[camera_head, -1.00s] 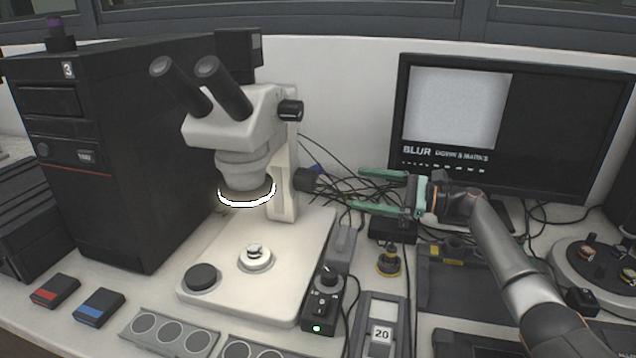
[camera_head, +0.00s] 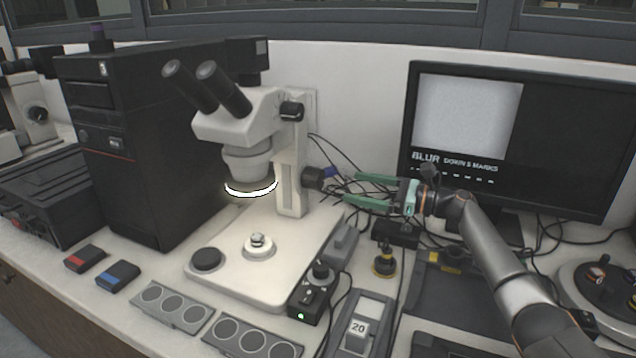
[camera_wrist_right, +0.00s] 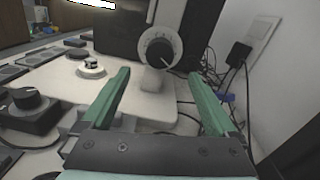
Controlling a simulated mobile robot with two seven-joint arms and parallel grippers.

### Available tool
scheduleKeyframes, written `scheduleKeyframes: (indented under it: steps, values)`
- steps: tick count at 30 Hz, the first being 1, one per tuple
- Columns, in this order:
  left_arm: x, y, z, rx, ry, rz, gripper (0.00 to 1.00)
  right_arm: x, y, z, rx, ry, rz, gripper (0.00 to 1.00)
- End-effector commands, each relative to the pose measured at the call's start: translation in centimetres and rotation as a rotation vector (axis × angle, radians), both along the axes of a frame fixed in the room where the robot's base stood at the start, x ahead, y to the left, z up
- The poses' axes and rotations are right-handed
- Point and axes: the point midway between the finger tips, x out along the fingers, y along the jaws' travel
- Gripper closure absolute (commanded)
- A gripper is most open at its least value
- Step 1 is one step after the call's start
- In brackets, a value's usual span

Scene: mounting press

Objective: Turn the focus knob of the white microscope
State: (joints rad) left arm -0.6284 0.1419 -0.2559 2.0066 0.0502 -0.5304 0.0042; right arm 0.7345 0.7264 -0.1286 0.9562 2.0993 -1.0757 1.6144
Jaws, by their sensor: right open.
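The white microscope (camera_head: 237,127) stands left of centre on its white base, with a glowing ring light under its head. Its black focus knob (camera_head: 314,178) sticks out from the right side of the column. In the right wrist view the focus knob (camera_wrist_right: 160,48) faces me, a round dial with a pale marked ring, just beyond the fingertips. My right gripper (camera_head: 351,188) has green fingers, open and empty, pointing left at the knob with a small gap. In the right wrist view the gripper (camera_wrist_right: 158,74) has the knob roughly centred between its fingers. My left gripper is not in view.
Loose black cables lie behind my gripper. A control box (camera_head: 313,292) with a green light stands by the base. A black computer tower (camera_head: 150,140) stands at the left.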

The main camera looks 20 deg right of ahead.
Motion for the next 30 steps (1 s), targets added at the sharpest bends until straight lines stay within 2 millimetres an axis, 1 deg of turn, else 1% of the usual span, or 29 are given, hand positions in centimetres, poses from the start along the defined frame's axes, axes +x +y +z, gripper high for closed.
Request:
scheduleKeyframes:
  steps: [1, 3, 9, 11, 15, 18, 21, 30]
  values:
    - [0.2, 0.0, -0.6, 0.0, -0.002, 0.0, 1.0, 0.8, 0.8, -0.2, 0.001, -0.003, 0.001, 0.07]
    - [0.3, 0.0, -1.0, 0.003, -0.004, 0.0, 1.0, 1.9, 1.8, -0.2, 0.002, -0.005, 0.003, 0.07]
    - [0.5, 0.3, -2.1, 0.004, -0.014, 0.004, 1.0, 4.7, 4.4, -0.4, 0.001, -0.003, 0.001, 0.07]
    - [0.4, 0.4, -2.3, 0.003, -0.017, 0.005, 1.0, 5.4, 5.0, -0.3, 0.001, -0.003, 0.0, 0.07]
    - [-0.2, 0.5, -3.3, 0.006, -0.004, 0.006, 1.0, 6.6, 6.2, -0.2, 0.001, -0.003, 0.001, 0.07]
    - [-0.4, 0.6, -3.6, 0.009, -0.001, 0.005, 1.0, 7.1, 6.6, -0.2, 0.0, -0.001, 0.0, 0.07]
    - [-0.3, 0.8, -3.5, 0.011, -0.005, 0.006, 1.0, 7.4, 6.9, -0.1, 0.0, -0.001, 0.0, 0.07]
    - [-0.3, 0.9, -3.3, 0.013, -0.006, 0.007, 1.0, 7.4, 7.0, 0.0, -0.001, -0.001, 0.0, 0.07]
